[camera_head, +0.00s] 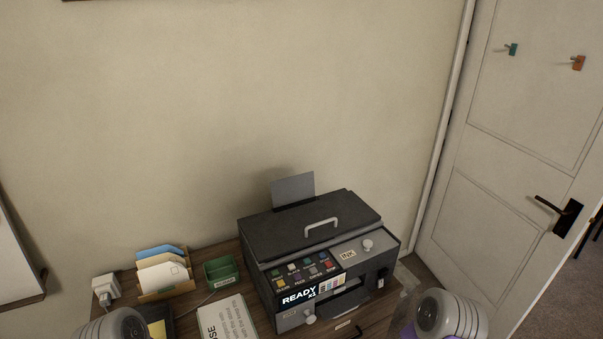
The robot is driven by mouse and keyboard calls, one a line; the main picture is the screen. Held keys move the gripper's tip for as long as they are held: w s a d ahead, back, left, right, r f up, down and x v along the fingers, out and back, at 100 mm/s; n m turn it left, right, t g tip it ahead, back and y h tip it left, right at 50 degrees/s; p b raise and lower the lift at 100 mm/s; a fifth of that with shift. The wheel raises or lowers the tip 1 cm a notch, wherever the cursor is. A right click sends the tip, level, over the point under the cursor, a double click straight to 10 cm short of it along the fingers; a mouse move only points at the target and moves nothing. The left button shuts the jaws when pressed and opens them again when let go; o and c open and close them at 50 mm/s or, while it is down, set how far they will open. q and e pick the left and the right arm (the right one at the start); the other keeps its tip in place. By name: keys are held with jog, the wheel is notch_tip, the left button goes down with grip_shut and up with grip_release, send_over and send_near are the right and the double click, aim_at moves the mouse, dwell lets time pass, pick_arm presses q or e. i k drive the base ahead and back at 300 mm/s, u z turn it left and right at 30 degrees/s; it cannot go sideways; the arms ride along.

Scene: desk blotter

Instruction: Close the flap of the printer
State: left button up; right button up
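The dark grey printer (262,283) stands on the wooden desk against the wall. Its large top lid (290,238) has a pale handle (321,225) and appears to lie flat or nearly so. A grey panel marked INK (352,252) with a round knob is on the upper right of the printer. A second knob (310,319) shows on a grey panel low at the front left. I cannot tell clearly how far any flap stands open. Rounded parts of my two arms show at the bottom left and bottom right edges. Neither gripper's fingers are in view.
Left of the printer are a green box (222,271), a holder of folders (166,292), a white plug (106,288) and a printed sheet (228,318). A sheet of grey paper (293,188) stands up behind the lid. A door (510,170) is at the right.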

aim_at(332, 309)
jog(key=u, duration=2.65)
jog(key=k, duration=1.2)
jog(key=z, duration=1.4)
jog(key=i, duration=0.5)
jog(key=z, duration=0.1)
